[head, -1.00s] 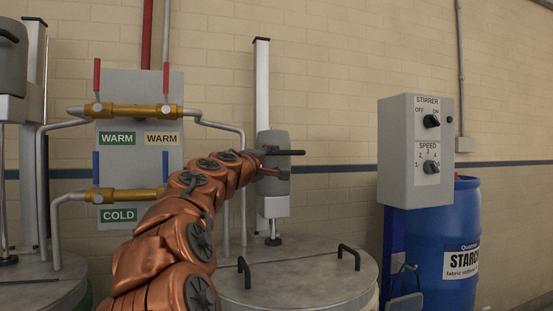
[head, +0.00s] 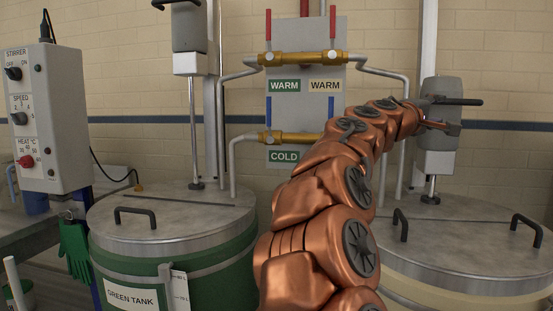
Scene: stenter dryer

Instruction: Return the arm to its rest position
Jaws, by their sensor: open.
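My copper-coloured arm rises from the bottom middle of the head view and reaches up and to the right. My gripper (head: 468,115) is at its end, with a dark upper finger and a copper lower finger held apart. Nothing shows between the fingers. The gripper is in front of the grey stirrer motor (head: 440,85) above the right tank in the picture; I cannot tell whether they touch. The arm is stretched out and bent, not folded. It hides part of the valve panel and the left edge of the right tank.
A green tank (head: 170,262) with a handled lid stands left, the right tank (head: 450,240) right. Between them is the valve panel (head: 333,60) with red and blue levers. A control box (head: 45,120), green glove (head: 75,250) and bench (head: 25,235) are far left.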

